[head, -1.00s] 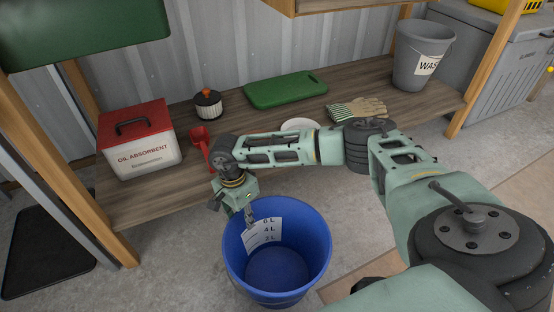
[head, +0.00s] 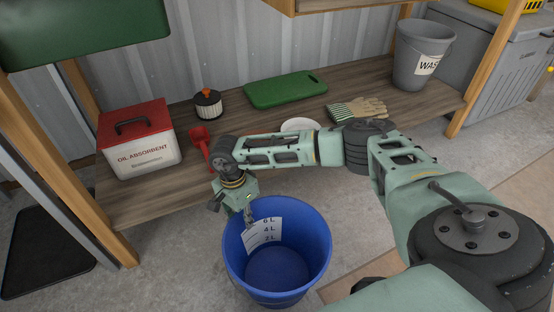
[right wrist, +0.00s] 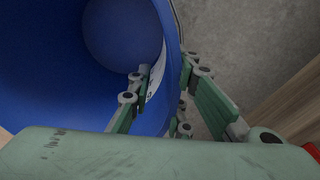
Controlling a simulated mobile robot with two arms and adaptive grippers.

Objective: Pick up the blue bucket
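The blue bucket (head: 300,262) stands upright on the floor in front of the shelf, with a white litre label on its inner wall. It fills the upper left of the right wrist view (right wrist: 60,85). My right gripper (head: 249,218) points down at the bucket's far left rim. In the right wrist view its fingers (right wrist: 170,78) straddle the bucket wall, one inside and one outside. They stand apart with a gap around the wall; firm contact on both sides does not show. My left gripper is not in view.
The wooden shelf (head: 150,203) holds an oil absorbent box (head: 140,150), a red scoop (head: 201,138), a filter (head: 208,104), a green board (head: 285,90), gloves (head: 357,110) and a grey waste bucket (head: 418,60). A wooden post (head: 105,235) stands left of the blue bucket.

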